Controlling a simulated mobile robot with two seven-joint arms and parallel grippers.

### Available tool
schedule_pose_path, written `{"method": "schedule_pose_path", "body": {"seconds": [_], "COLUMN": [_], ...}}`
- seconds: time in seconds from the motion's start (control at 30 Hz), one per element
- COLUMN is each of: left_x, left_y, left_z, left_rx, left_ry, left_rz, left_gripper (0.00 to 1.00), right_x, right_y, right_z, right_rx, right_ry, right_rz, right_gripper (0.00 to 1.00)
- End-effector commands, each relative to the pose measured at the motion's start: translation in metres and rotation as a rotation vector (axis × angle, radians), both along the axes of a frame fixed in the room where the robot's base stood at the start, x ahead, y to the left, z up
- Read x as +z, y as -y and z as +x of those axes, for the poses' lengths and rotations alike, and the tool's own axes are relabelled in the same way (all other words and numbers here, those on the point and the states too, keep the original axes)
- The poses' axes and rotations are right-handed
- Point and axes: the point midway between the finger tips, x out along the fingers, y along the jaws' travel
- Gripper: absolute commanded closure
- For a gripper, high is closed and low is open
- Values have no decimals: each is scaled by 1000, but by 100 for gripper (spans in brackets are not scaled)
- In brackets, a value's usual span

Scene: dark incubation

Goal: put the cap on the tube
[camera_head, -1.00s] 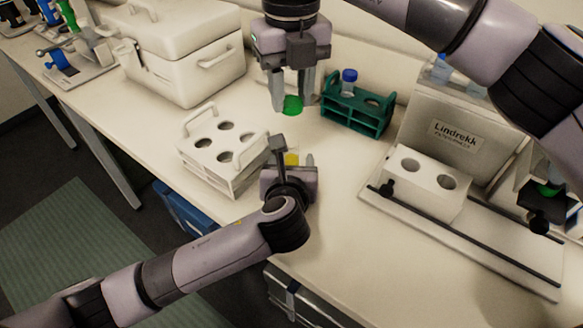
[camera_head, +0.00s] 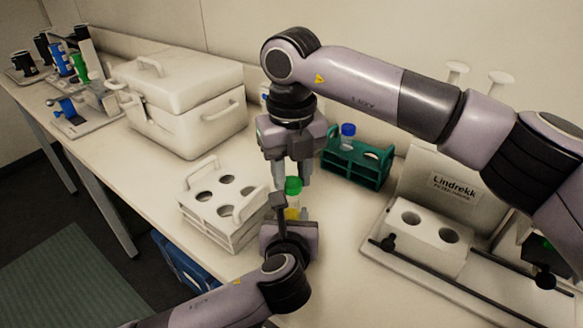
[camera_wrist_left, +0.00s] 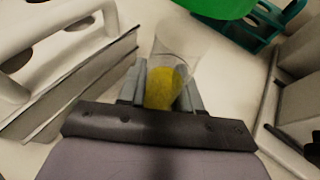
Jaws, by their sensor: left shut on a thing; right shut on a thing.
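My left gripper (camera_head: 290,226) is shut on a clear tube (camera_wrist_left: 177,59) with yellow contents, held upright above the bench. The yellow part also shows in the head view (camera_head: 292,213). My right gripper (camera_head: 291,176) points down from above and is shut on a green cap (camera_head: 293,187). The cap is just above the tube's mouth in the head view. In the left wrist view the cap (camera_wrist_left: 215,6) is at the top edge, past the tube's open rim, with a small gap between them.
A white four-hole rack (camera_head: 213,222) with handles stands left of the grippers. A green rack (camera_head: 354,170) with a blue-capped tube (camera_head: 348,132) stands behind right. A white two-hole block (camera_head: 425,238) is at right, and a white box (camera_head: 185,110) is at back left.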

Motion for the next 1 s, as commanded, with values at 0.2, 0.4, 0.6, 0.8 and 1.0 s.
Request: {"method": "schedule_pose_path", "body": {"seconds": [0.2,0.4,0.6,0.8,1.0], "left_x": [0,0,0,0,0], "left_y": [0,0,0,0,0], "left_z": [0,0,0,0,0], "left_rx": [0,0,0,0,0], "left_ry": [0,0,0,0,0], "left_rz": [0,0,0,0,0], "left_gripper": [100,100,100,100,100], "right_x": [0,-7,-17,-18,-17], "right_y": [0,0,0,0,0], "right_z": [0,0,0,0,0], "right_rx": [0,1,2,2,2], "right_ry": [0,-1,0,0,0], "right_rz": [0,0,0,0,0], "right_gripper": [93,93,93,93,93]}}
